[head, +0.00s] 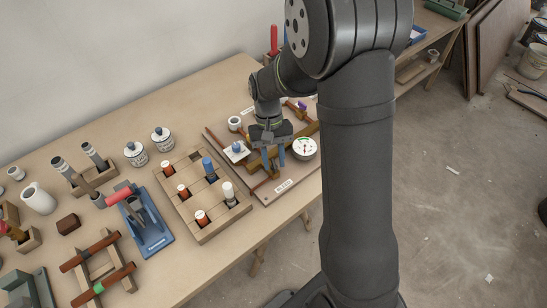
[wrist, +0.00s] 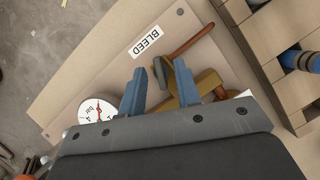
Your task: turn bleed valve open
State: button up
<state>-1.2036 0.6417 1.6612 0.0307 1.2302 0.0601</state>
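The bleed valve shows in the wrist view as a small dark grey handle (wrist: 161,72) on a brass body (wrist: 208,82), near the white BLEED label (wrist: 146,42). My gripper (wrist: 160,68) is open, with its two blue fingers on either side of the handle. Gaps show between the handle and both fingers, so I see no grip on it. In the head view my gripper (head: 274,164) points down over the board near its front BLEED label (head: 284,187). The valve handle is hard to make out there, behind the fingers.
A pressure gauge (head: 304,148) stands close to the right of my gripper; it also shows in the wrist view (wrist: 97,108). A wooden tray (head: 203,196) with colored cylinders stands left of the board (head: 302,191).

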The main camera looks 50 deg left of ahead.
grip_shut()
jog(key=n+t, duration=0.1)
jog(key=n, duration=0.4)
jog(key=shift+s+t, duration=0.15)
jog(key=shift+t, duration=0.25)
grip_release()
jog(key=shift+a+r, duration=0.1)
jog(key=v, duration=1.7)
jog(key=shift+a, duration=0.4)
